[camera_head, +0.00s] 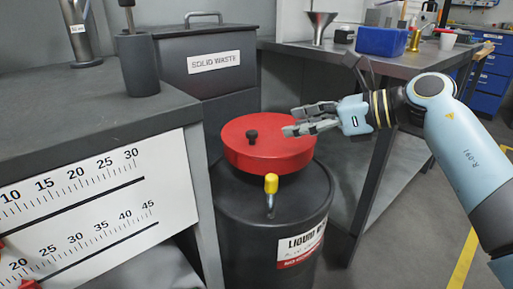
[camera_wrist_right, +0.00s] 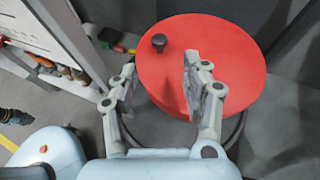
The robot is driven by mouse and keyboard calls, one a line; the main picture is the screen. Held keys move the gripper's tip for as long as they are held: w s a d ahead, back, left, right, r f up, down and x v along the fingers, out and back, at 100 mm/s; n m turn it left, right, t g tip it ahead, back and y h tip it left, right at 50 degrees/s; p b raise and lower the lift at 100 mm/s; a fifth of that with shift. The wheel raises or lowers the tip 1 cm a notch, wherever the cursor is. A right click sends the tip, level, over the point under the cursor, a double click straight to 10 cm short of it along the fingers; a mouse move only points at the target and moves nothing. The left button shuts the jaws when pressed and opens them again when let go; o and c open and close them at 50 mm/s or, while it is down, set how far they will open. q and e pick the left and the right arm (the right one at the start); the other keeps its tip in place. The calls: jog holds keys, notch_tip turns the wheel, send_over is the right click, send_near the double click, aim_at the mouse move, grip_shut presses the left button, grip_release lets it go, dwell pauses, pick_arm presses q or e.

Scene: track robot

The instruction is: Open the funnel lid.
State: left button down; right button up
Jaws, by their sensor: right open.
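The funnel lid (camera_head: 285,153) is a round red disc with a black knob (camera_head: 252,136) on top. It lies closed on the black liquid waste drum (camera_head: 245,225). A yellow-tipped lever (camera_head: 271,184) stands at the drum's front. My right gripper (camera_head: 296,121) is open and empty above the lid's far right part, to the right of the knob. In the right wrist view, the open fingers (camera_wrist_right: 158,85) show against the red lid (camera_wrist_right: 225,60), with the black knob (camera_wrist_right: 159,41) beyond the fingertips. I cannot tell whether a finger touches the lid. My left gripper is not in view.
A grey solid waste bin (camera_head: 207,75) stands behind the drum. A bench with a ruler-marked front (camera_head: 85,190) is close on the left. The right bench holds a steel funnel (camera_head: 319,28) and a blue box (camera_head: 381,41). Open floor lies at lower right.

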aim_at(253, 132)
jog(key=b+x, duration=0.1)
jog(key=x, duration=0.3)
jog(key=shift+w+a+f, duration=0.1)
jog(key=shift+a, duration=0.3)
jog(key=b+x, duration=0.1)
jog(key=x, duration=0.3)
jog(key=shift+w+a+f, duration=0.1)
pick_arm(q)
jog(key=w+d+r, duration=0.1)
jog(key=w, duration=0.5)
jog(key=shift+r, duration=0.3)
pick_arm(e)
jog(key=shift+w+a+f, duration=0.15)
jog(key=shift+w+a, duration=0.2)
jog(key=shift+a, duration=0.2)
grip_shut()
